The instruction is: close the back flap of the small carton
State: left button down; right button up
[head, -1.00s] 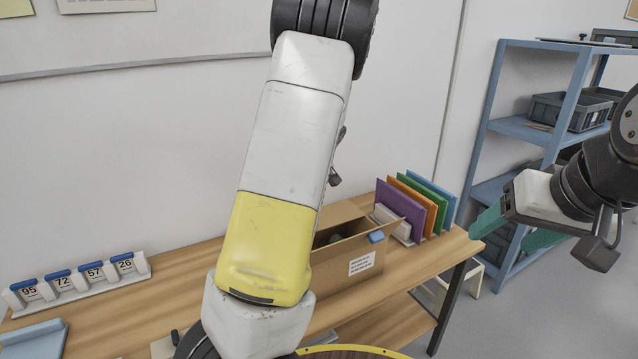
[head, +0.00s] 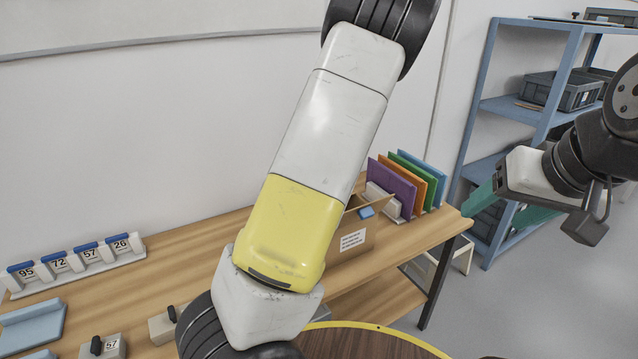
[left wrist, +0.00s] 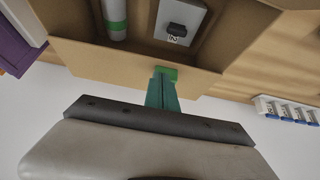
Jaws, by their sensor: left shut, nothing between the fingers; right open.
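The small carton (head: 345,255) stands on the wooden table, mostly hidden behind my left arm in the head view. In the left wrist view the carton (left wrist: 240,22) is open at the top. My right gripper (head: 505,207) is open and empty, right of the table.
Inside the carton lie a white cylinder with a green band (left wrist: 115,20) and a pale block (left wrist: 180,22). Coloured upright folders (head: 405,180) stand right of the carton. Number cards (head: 75,262) stand at left. A blue shelf (head: 475,150) stands behind my right gripper.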

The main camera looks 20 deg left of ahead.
pick_arm(q)
jog(key=shift+s+d+f, duration=0.15)
jog(key=shift+s+f, duration=0.15)
jog(key=shift+f, duration=0.1)
jog(key=shift+r, duration=0.15)
jog(key=w+v, duration=0.1)
jog(key=v, duration=0.7)
jog(key=s+d+r+m+h, duration=0.2)
jog(key=s+r, duration=0.3)
jog(key=s, duration=0.3)
jog(key=s+d+r+m+t+h, duration=0.1)
jog(key=s+d+r+m+h, duration=0.1)
jog(key=s, duration=0.6)
jog(key=s+d+r+m+h, duration=0.2)
jog(key=s+r+m, duration=0.3)
jog(key=s+r, duration=0.3)
jog(key=shift+s+d+r+m+t+h, duration=0.2)
jog(key=shift+d+r+m+t+h, duration=0.15)
jog(key=shift+d+r, duration=0.35)
